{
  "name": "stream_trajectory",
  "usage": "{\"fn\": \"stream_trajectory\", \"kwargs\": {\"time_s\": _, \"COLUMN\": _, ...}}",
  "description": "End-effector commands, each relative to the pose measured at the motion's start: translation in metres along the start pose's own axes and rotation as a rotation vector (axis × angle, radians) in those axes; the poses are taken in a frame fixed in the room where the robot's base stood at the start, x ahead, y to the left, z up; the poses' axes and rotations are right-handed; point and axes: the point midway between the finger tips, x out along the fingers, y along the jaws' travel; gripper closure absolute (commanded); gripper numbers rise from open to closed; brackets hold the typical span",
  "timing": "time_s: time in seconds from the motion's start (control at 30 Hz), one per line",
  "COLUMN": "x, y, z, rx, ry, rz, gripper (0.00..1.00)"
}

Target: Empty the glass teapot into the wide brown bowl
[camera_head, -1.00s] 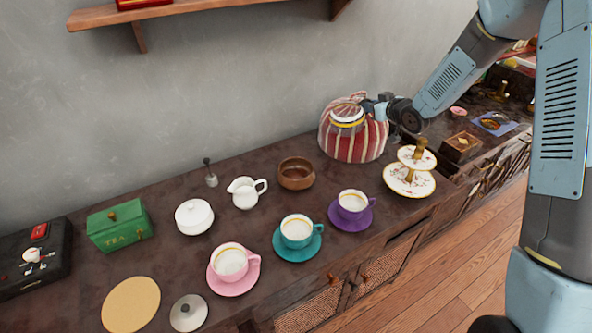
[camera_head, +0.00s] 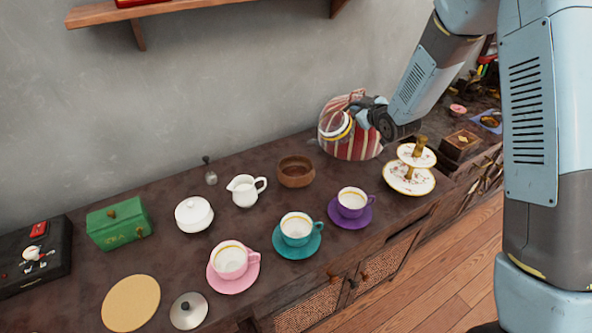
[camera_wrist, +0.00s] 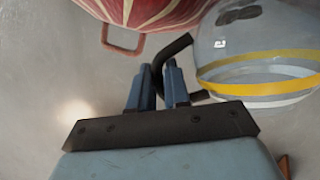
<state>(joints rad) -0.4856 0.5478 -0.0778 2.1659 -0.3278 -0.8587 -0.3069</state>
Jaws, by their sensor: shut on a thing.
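The glass teapot (camera_head: 335,126), clear with a yellow band, is held in the air in front of the striped tea cosy, tilted in the head view. It also shows at the right of the wrist view (camera_wrist: 262,42), where its dark handle (camera_wrist: 176,48) passes between my fingers. My gripper (camera_head: 362,112) is shut on that handle; its blue fingers show in the wrist view (camera_wrist: 159,85). The wide brown bowl (camera_head: 296,180) stands on the counter, left of and below the teapot. I cannot tell how much liquid the teapot holds.
The striped cosy (camera_head: 368,140) stands behind the teapot. A tiered cake stand (camera_head: 410,180) is to the right. A purple cup (camera_head: 352,202), a teal cup (camera_head: 297,230) and a white creamer (camera_head: 243,191) stand near the bowl. A shelf (camera_head: 200,8) is on the wall.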

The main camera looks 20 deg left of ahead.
Motion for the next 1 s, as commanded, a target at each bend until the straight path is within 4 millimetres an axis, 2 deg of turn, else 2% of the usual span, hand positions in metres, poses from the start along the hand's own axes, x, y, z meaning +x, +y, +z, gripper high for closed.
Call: {"fn": "stream_trajectory", "kwargs": {"time_s": 1.0, "x": -0.004, "y": -0.018, "z": -0.01, "rx": -0.119, "ry": 0.004, "rz": 0.044, "gripper": 1.0}}
